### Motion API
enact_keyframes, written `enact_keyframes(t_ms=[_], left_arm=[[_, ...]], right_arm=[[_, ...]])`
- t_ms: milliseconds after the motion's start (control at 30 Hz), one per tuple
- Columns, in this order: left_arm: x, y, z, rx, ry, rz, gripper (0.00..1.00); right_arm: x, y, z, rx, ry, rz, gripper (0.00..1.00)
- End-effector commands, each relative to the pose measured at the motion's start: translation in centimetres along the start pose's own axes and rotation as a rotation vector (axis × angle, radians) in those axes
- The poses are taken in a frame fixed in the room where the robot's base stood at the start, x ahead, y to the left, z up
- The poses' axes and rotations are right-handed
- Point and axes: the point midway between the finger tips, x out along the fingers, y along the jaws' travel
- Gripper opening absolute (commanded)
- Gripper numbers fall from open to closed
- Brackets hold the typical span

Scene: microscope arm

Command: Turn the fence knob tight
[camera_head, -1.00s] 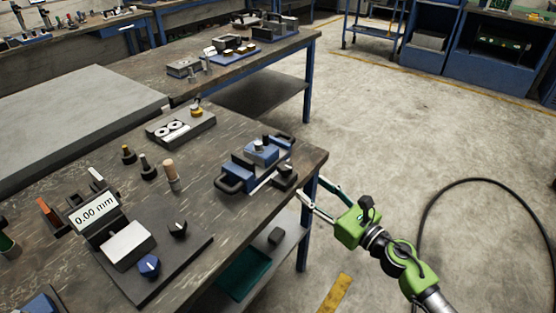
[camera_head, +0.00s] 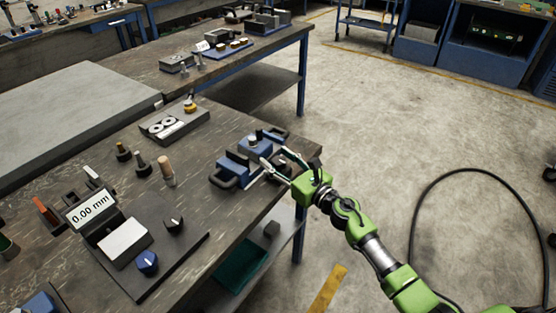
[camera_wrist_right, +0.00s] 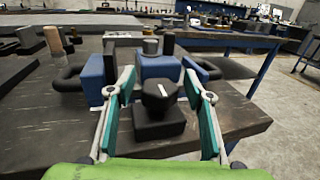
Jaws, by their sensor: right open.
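A black knob (camera_wrist_right: 158,94) with a white mark on top stands on a square black base (camera_wrist_right: 158,124) in the right wrist view. It is at the near edge of a blue fixture (camera_wrist_right: 160,68) with black handles; the fixture also shows in the head view (camera_head: 229,164). My right gripper (camera_head: 276,159) is at the table's right edge, over the fixture's near side. In the wrist view its open fingers (camera_wrist_right: 159,80) stand either side of the knob, with gaps on both sides. In the head view the gripper largely hides the knob. My left gripper is out of view.
A display reading 0.00 mm (camera_head: 90,207) and a plate with a blue knob (camera_head: 148,263) and a black knob (camera_head: 173,225) are at left. Several upright pegs stand beyond. The floor at right is open, with a cable lying there.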

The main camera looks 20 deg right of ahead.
Motion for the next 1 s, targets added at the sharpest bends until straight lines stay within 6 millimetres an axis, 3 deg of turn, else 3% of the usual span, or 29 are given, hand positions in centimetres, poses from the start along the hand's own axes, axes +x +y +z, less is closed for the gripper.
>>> enact_keyframes(t_ms=[200, 333, 367, 733, 1000], left_arm=[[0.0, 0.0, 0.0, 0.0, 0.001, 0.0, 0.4], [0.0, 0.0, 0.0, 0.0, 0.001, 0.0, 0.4], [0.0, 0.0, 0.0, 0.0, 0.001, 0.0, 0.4], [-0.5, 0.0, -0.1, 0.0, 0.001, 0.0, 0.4], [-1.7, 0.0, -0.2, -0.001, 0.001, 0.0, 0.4]], right_arm=[[0.0, 0.0, 0.0, 0.0, 0.0, 0.0, 0.45], [0.0, 0.0, 0.0, 0.0, 0.0, 0.0, 0.11], [0.0, 0.0, 0.0, 0.0, 0.0, 0.0, 0.08], [-0.1, 0.1, 0.0, 0.001, 0.001, -0.038, 0.08], [0.0, 0.2, 0.2, 0.003, 0.001, -0.199, 0.08]])
